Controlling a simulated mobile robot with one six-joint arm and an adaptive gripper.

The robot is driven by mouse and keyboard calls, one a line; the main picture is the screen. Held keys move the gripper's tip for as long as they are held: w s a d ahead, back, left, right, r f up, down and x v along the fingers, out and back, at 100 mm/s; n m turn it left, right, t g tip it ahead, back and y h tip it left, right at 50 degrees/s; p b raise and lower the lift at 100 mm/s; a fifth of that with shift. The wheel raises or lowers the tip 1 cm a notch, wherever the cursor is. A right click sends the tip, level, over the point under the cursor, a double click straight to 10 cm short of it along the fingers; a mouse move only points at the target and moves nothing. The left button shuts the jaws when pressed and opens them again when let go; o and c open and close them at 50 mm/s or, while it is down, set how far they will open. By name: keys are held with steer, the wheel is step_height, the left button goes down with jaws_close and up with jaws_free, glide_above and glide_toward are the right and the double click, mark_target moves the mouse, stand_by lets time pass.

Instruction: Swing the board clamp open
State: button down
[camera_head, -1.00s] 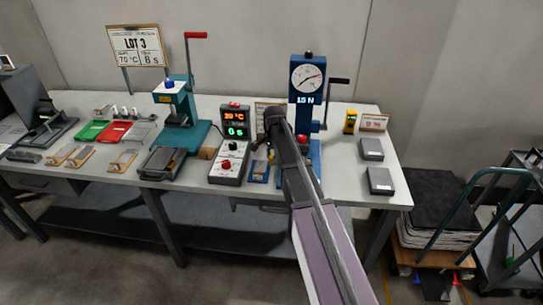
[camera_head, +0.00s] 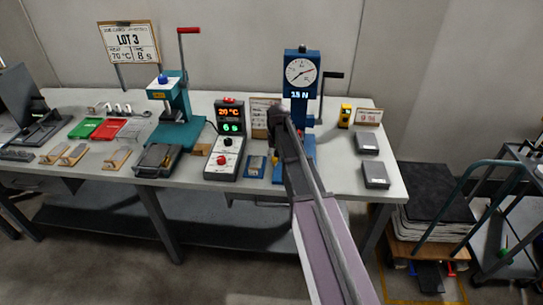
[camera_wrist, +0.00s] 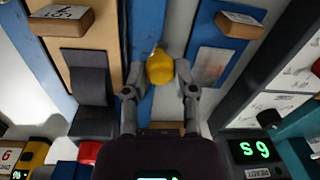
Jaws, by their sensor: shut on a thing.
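A yellow rounded knob (camera_wrist: 160,68) sits between the fingertips of my gripper (camera_wrist: 160,88) in the wrist view. My gripper is shut on this knob, which appears to be the handle of the board clamp. A blue strip lies beneath it. A dark grey padded block (camera_wrist: 91,80) and a tan board (camera_wrist: 104,50) are just left of it. In the head view my arm reaches to the foot of the blue force tester (camera_head: 301,75), and hides most of the clamp and the fingers.
The controller box (camera_head: 226,140) with lit displays stands left of my arm, with a small blue tray (camera_head: 254,172) between them. Two grey blocks (camera_head: 375,174) lie to the right. A teal press (camera_head: 172,100) stands farther left. A trolley (camera_head: 500,215) is beside the table.

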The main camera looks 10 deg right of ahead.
steer(key=shift+s+d+n, duration=0.2)
steer(key=shift+d+n, duration=0.15)
steer(key=shift+n, duration=0.5)
steer(key=shift+s+d+n, duration=0.15)
steer(key=shift+d+n, duration=0.2)
steer(key=shift+n, duration=0.5)
steer(key=shift+c, duration=2)
jaws_free()
steer(key=shift+a, duration=0.1)
